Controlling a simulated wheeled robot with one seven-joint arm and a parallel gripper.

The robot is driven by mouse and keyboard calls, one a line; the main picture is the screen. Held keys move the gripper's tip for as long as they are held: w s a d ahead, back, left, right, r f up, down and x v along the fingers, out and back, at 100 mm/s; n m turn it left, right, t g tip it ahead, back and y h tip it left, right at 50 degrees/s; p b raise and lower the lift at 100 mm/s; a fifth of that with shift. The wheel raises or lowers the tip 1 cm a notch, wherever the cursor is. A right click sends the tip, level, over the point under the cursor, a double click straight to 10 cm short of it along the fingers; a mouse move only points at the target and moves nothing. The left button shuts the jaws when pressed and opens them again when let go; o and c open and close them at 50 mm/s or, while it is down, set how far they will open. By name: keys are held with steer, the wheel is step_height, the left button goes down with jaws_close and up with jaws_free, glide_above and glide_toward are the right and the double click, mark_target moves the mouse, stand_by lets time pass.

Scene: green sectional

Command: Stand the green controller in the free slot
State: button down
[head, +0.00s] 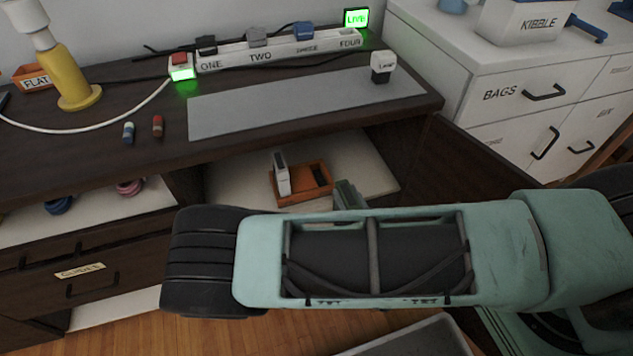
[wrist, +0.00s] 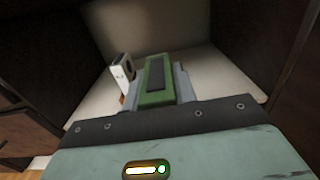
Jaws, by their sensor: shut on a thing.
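The green controller (wrist: 156,78) is held in my gripper (wrist: 165,84), which is shut on it, in the wrist view. In the head view my gripper (head: 347,194) shows only in part beyond my arm, just right of the orange holder; I cannot make out the controller there. The orange holder (head: 303,198) sits on the pale shelf inside the cabinet. A white controller (head: 281,174) stands upright in its left part, and the right part looks empty. In the wrist view the white controller (wrist: 121,69) is left of the green one, and the holder is mostly hidden.
The dark tabletop (head: 100,157) overhangs the shelf (head: 228,184), and dark cabinet walls (wrist: 262,45) flank the opening. A grey bin (head: 415,337) stands on the floor.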

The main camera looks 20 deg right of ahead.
steer(key=w+f+b, duration=0.2)
steer(key=w, duration=0.7)
steer(key=w+f+b, duration=0.1)
steer(key=w+b, duration=0.1)
steer(key=w, duration=0.7)
steer(key=shift+f, duration=0.4)
steer(key=shift+w+a+f, duration=0.1)
steer(key=shift+f, duration=0.05)
steer(key=c, duration=1.1)
jaws_free()
